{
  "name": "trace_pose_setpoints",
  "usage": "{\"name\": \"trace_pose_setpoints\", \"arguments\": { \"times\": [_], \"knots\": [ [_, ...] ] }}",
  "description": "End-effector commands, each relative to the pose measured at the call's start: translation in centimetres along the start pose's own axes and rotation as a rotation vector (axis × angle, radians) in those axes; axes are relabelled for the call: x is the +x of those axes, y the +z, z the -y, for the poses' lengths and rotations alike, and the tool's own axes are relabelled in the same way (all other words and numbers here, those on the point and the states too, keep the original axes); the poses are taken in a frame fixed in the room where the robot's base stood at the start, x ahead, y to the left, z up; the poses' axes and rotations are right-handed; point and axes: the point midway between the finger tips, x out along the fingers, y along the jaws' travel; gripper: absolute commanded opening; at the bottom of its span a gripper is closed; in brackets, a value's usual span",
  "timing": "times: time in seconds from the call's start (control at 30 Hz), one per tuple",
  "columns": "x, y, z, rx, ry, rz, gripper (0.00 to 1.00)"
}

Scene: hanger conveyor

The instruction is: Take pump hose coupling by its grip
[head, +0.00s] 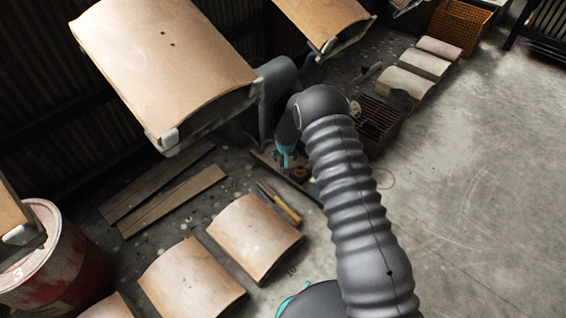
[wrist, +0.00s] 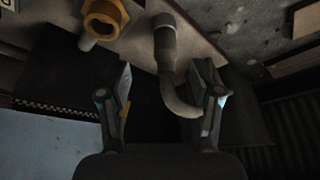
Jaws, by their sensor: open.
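My gripper (wrist: 165,75) is open, with its two fingers spread apart in the wrist view. A grey bent tube with a thicker dark end (wrist: 164,45) lies between the fingers, and its curved lower end passes close to the right finger. I cannot tell whether they touch. A brass-coloured hex fitting (wrist: 103,20) with a short grey stub sits at the upper left, outside the fingers. I cannot tell for sure which piece is the pump hose coupling. In the head view my arm hides most of my gripper; a small brass-coloured ring (head: 299,173) shows beside it.
Curved tan panels (head: 165,65) hang overhead at the left, close to my arm. More panels (head: 254,236) lie on the floor. A red drum (head: 62,262) stands lower left. A dark crate (head: 376,122) is behind my arm. The concrete floor at right is clear.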

Motion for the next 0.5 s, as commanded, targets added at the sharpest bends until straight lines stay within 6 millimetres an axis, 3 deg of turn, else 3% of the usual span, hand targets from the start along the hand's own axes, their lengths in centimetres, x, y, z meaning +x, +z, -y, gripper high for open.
{"name": "trace_pose_setpoints", "arguments": {
  "times": [0.1,0.5],
  "knots": [
    [1.7,0.0,0.0,0.001,0.000,0.001,0.64],
    [4.6,-0.5,0.4,0.000,0.000,0.001,0.64]
  ]
}}
